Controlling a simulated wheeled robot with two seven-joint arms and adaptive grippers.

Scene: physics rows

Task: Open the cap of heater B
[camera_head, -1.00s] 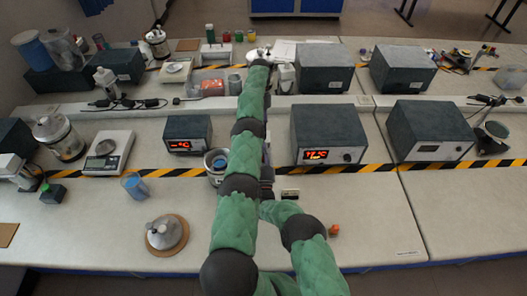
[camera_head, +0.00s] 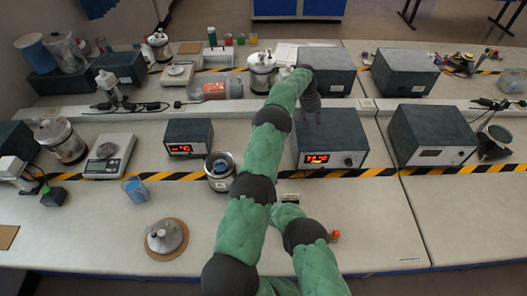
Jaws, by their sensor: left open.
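Several heater-like vessels are in the head view, and I cannot read a letter on any, so I cannot tell which is heater B. A glass vessel with a metal cap (camera_head: 262,72) stands at the back, left of my wrist. A grey domed cap (camera_head: 164,236) with a knob lies on a round brown mat (camera_head: 184,248) at the front left. My left gripper (camera_head: 316,122) is open, dark, pointing down above or before a grey box. My right gripper is hidden.
Grey boxes stand right of my arm: one with a lit display (camera_head: 335,138), another farther right (camera_head: 432,133). A smaller display box (camera_head: 189,136), a scale (camera_head: 108,155), a blue-filled beaker (camera_head: 135,188) and a capped vessel (camera_head: 60,140) are left. The front right bench is clear.

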